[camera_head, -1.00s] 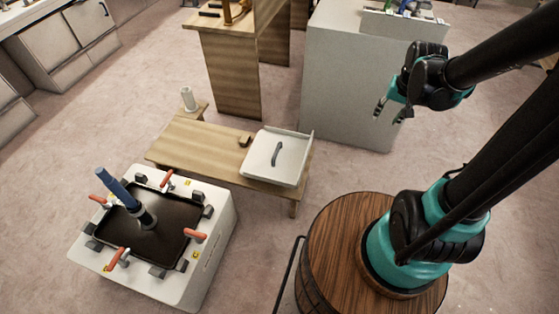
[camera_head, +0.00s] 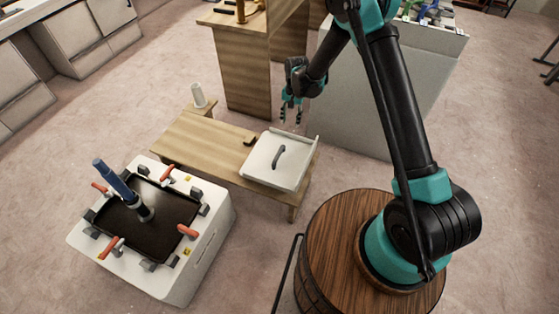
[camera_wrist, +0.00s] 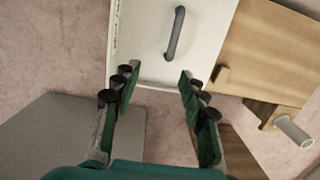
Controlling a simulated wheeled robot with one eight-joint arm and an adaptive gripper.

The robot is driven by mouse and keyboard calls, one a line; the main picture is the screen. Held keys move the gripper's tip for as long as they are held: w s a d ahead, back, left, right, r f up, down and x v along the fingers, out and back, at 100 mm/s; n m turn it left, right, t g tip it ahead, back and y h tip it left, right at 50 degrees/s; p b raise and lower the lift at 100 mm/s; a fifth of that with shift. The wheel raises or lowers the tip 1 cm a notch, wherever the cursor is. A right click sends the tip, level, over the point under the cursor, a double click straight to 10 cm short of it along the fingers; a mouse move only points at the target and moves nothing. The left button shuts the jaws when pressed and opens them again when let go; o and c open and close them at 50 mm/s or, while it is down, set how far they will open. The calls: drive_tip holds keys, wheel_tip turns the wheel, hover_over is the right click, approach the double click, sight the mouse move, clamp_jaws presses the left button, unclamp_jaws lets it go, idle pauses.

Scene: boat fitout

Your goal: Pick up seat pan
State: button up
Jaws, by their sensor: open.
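The seat pan (camera_head: 263,169) is a white, shallow square panel with a dark curved handle (camera_head: 279,157) on top. It lies on the right end of a low wooden bench (camera_head: 190,143). In the wrist view the seat pan (camera_wrist: 150,35) is at the top centre, with its handle (camera_wrist: 175,33) upright in the picture. My gripper (camera_head: 291,117) is open and empty, pointing down just behind the seat pan's far edge. In the wrist view the open fingers (camera_wrist: 156,82) reach toward the seat pan's near edge, short of the handle.
A white box fixture (camera_head: 190,262) with a black tray, red clamps and a blue-handled tool stands at front left. A small wooden block (camera_head: 250,140) and a white cylinder (camera_head: 198,95) are on or by the bench. A grey cabinet (camera_head: 400,110) stands behind right.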

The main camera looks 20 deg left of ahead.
approach(279, 153)
drive_tip(key=f, duration=0.5)
drive_tip(key=shift+s+a+f, duration=0.1)
drive_tip(key=shift+s+f, duration=0.15)
drive_tip(key=shift+f, duration=0.05)
drive_tip(key=shift+s+a+f, duration=0.1)
drive_tip(key=shift+f, duration=1.3)
drive_tip(key=shift+s+a+f, duration=0.1)
drive_tip(key=shift+f, duration=1.35)
drive_tip(key=shift+f, duration=0.25)
clamp_jaws()
